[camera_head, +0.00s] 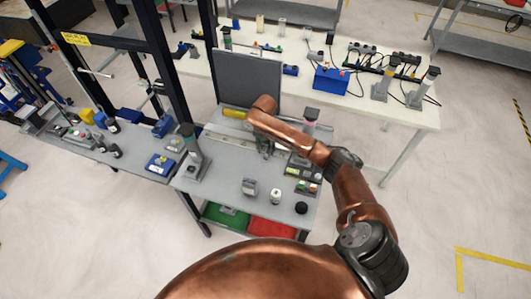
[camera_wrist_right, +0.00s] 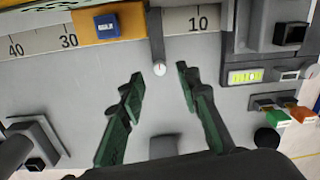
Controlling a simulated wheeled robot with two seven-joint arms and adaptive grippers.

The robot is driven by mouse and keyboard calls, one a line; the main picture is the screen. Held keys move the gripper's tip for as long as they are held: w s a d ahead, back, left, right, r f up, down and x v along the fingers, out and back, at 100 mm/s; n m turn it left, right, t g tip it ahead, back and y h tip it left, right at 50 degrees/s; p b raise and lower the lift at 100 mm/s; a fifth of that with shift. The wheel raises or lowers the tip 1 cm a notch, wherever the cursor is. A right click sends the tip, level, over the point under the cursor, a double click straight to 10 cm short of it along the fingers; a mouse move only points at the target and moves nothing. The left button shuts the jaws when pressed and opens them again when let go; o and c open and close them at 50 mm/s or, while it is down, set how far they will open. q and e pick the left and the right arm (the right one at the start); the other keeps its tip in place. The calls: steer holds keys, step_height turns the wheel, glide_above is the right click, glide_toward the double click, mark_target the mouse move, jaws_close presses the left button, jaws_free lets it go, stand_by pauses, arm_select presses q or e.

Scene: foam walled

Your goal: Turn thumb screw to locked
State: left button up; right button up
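In the right wrist view, a small white round knob (camera_wrist_right: 159,69), which looks like the thumb screw, sits at the lower end of a dark upright bar (camera_wrist_right: 155,35) in front of a numbered scale (camera_wrist_right: 188,20). Its locked or unlocked marking is too small to read. My right gripper (camera_wrist_right: 159,82) is open, with its green-padded fingers apart on either side of the knob's line and nothing between them. In the head view, my right gripper (camera_head: 265,148) is low over the grey workbench (camera_head: 228,172), partly hidden by its own arm. My left gripper is out of view.
A yellow-orange block (camera_wrist_right: 110,22) with a blue label lies along the scale. A device with a lit green display (camera_wrist_right: 245,76) and orange and green connectors stand to the right. A dark panel (camera_head: 249,80) rises behind the bench. Small parts (camera_head: 275,196) stand at the front.

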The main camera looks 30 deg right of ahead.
mark_target(266, 155)
steer(key=shift+f, duration=1.6)
steer(key=shift+c, duration=0.3)
jaws_close()
